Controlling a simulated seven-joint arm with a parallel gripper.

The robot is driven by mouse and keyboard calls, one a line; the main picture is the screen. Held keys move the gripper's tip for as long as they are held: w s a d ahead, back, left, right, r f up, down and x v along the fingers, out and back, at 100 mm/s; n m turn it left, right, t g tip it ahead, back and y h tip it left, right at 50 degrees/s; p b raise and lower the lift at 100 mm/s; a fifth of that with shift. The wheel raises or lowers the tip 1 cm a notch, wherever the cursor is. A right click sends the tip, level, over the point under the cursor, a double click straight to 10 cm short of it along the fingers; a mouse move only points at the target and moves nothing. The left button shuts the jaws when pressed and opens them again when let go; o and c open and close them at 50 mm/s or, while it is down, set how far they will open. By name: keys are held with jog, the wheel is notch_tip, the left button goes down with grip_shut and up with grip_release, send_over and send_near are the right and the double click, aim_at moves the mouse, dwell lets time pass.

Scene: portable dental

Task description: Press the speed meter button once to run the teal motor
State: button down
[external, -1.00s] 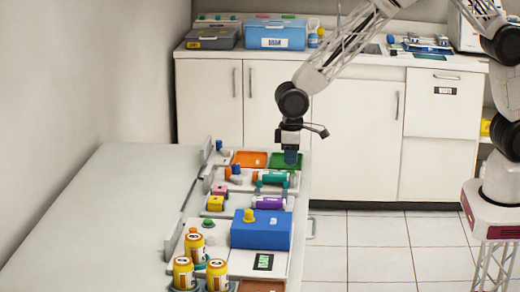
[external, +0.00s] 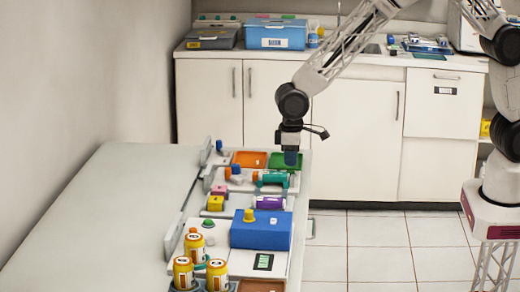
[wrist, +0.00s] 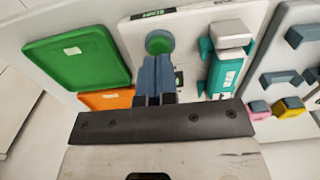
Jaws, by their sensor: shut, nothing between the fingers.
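A round green button (wrist: 159,41) sits on a white panel in the wrist view, beside a small dark label (wrist: 153,14). The teal motor (wrist: 226,68) with white ends is on the same panel, right of the button; it also shows in the external view (external: 272,178). My gripper (wrist: 157,56) is shut and empty. Its blue-grey fingertips overlap the near edge of the button; I cannot tell whether they touch it. In the external view my gripper (external: 291,160) points down behind the teal motor. The button is hidden there.
A green tray (wrist: 78,56) and an orange tray (wrist: 106,99) lie left of the fingers. Pink (wrist: 259,107) and yellow (wrist: 290,106) blocks are to the right. A blue box (external: 261,232) and yellow-orange jars (external: 194,249) stand nearer the external camera.

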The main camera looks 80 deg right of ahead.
jog(key=shift+f, duration=1.15)
dwell(0.5)
jog(key=shift+r, duration=3.5)
